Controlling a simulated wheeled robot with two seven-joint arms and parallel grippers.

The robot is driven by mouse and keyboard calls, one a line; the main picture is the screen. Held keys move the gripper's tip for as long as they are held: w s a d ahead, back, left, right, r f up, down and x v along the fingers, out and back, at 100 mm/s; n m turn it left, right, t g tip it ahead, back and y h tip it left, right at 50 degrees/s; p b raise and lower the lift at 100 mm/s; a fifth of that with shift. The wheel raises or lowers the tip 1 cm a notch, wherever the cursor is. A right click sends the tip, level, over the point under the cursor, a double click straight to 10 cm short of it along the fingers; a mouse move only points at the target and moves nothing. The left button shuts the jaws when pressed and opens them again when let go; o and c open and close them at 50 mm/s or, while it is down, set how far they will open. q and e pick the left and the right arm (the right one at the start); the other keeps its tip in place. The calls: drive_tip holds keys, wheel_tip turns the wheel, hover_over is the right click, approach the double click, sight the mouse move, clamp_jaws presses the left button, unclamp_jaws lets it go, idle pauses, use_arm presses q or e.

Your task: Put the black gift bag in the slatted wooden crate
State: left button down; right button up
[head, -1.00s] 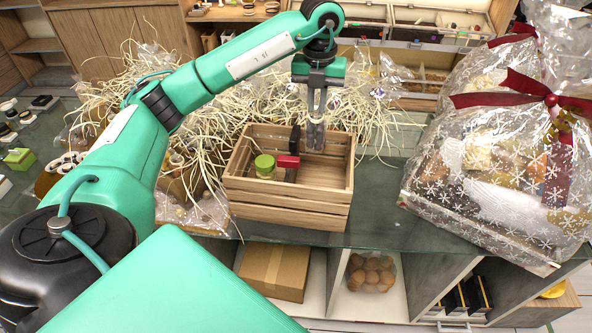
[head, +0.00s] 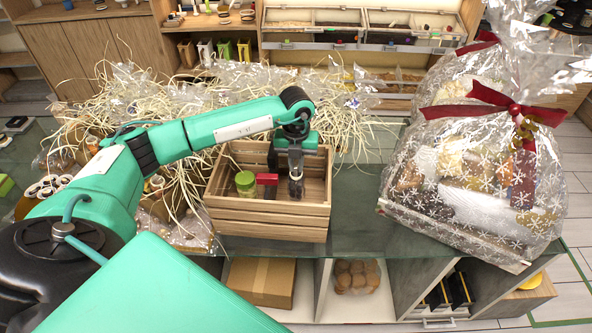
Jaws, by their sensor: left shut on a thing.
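The slatted wooden crate (head: 268,222) stands on the glass-topped counter, open at the top. My left gripper (head: 296,178) points down inside its right half, shut on a small dark thing at its fingertips. I take this to be the black gift bag (head: 296,189); it is mostly hidden by the fingers, and I cannot tell whether it touches the crate floor. A green-lidded jar (head: 245,183) and a red item (head: 267,180) with black parts by it are in the crate, left of the gripper. My right gripper is out of view.
Pale shredded straw and clear wrap (head: 190,95) lie behind and left of the crate. A large wrapped hamper with a red bow (head: 470,170) stands to the right. Bare glass counter (head: 355,215) lies between crate and hamper.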

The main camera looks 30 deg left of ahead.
sight(296, 174)
use_arm(q)
wheel_tip(296, 174, down, 4)
drive_tip(key=shift+r+p, duration=0.25)
drive_tip(key=shift+p, duration=0.35)
drive_tip(key=shift+f, duration=0.3)
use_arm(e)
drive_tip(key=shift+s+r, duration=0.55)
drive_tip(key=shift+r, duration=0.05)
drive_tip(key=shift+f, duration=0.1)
use_arm(q)
drive_tip(key=shift+f, duration=0.25)
drive_tip(key=c, duration=1.5)
unclamp_jaws()
drive_tip(key=shift+r, duration=0.1)
drive_tip(key=shift+o, duration=0.2)
